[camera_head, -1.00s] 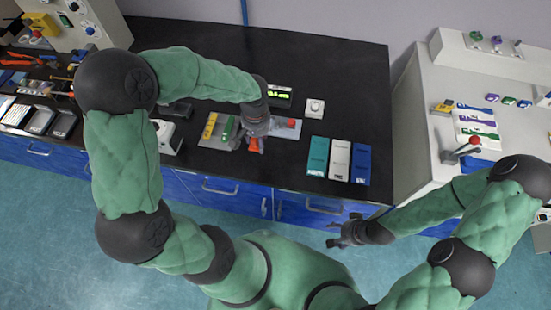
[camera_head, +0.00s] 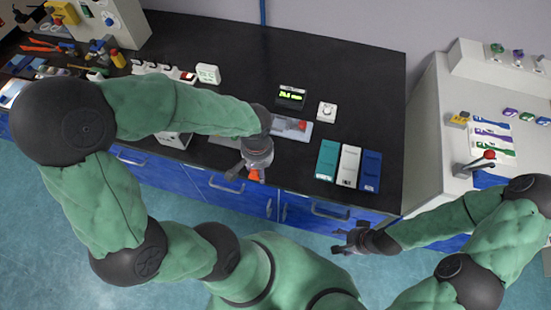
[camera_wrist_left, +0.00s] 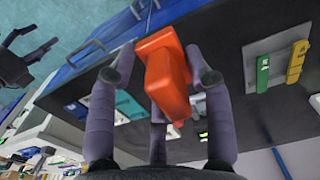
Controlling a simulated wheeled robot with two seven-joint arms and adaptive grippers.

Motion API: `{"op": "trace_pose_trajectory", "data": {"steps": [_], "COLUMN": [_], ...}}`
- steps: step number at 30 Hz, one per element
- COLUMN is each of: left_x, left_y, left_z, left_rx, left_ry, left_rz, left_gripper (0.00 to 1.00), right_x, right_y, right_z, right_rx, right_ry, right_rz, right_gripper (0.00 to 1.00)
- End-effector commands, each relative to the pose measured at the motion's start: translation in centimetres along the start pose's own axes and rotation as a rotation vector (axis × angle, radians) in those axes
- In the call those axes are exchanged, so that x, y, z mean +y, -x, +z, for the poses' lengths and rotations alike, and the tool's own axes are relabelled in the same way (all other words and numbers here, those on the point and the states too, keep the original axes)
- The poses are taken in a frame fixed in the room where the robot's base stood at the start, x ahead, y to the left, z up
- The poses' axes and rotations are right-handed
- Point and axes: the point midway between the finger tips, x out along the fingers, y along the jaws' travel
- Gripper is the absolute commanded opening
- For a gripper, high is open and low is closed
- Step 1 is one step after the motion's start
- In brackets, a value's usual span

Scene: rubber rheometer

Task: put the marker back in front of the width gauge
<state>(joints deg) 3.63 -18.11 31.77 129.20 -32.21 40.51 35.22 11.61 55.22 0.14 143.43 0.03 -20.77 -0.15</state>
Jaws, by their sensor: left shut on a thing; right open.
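An orange block-like piece (camera_wrist_left: 168,75), which I take to be the marker, is in the jaws of my left gripper (camera_wrist_left: 160,70). In the head view my left gripper (camera_head: 250,172) is near the bench's front edge, with the orange end (camera_head: 254,175) showing below it. A grey plate with a red knob (camera_head: 302,125) lies just right of the gripper, with a small display (camera_head: 291,96) behind it. I cannot tell which of these is the width gauge. My right gripper (camera_head: 352,240) is open and empty, in front of the bench.
Teal (camera_head: 327,160), white (camera_head: 348,166) and blue (camera_head: 371,171) slabs lie right of the grey plate. A white device (camera_head: 327,112) sits behind them. My left arm covers much of the left bench. The black bench top (camera_head: 350,65) is clear at the back.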

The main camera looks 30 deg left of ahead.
Motion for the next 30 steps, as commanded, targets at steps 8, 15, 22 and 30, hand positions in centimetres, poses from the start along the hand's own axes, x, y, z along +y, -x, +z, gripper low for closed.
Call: {"op": "trace_pose_trajectory", "data": {"steps": [8, 15, 22, 30], "left_x": [1.1, 1.7, 2.0, 2.1], "left_y": [-2.6, -6.4, -8.0, -10.5], "left_z": [-5.3, -8.6, -10.1, -10.7], "left_rx": [-0.001, -0.002, 0.000, -0.002], "left_ry": [0.001, 0.000, 0.002, -0.001], "left_rz": [0.001, 0.000, 0.001, 0.000], "left_gripper": [0.29, 0.29, 0.29, 0.29], "right_x": [0.5, 0.9, 1.1, 1.4], "right_y": [-1.3, -2.6, -3.0, -4.0], "right_z": [0.0, -0.1, -0.1, -0.2], "right_rx": [0.000, 0.000, 0.000, 0.000], "right_ry": [0.000, 0.000, 0.000, 0.000], "right_rz": [0.000, 0.000, 0.000, 0.000], "right_gripper": [0.63, 0.63, 0.63, 0.63]}}
